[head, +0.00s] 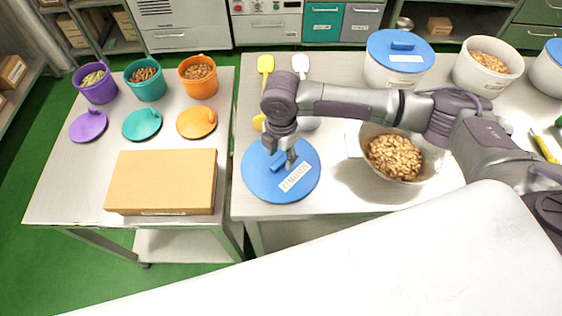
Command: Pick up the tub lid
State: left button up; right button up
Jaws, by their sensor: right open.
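A round blue tub lid (262,186) with a raised blue handle bar and a white label lies flat on the steel table, near its front left corner. The label appears to read "ALMONDS". My right gripper (287,160) is open just above the lid, at or near its handle. The arm hides part of the lid's upper edge, and I cannot tell whether the fingers touch the handle. My left gripper is not in view.
A bowl of almonds (395,158) stands right of the lid under my arm. A lidded white tub (380,77) and an open nut tub (487,70) stand behind. A yellow spatula (265,64) lies at the back. A cardboard box (162,182) sits on the left table.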

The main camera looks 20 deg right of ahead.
jog(key=shift+f, duration=0.9)
grip_shut()
jog(key=shift+r, duration=0.1)
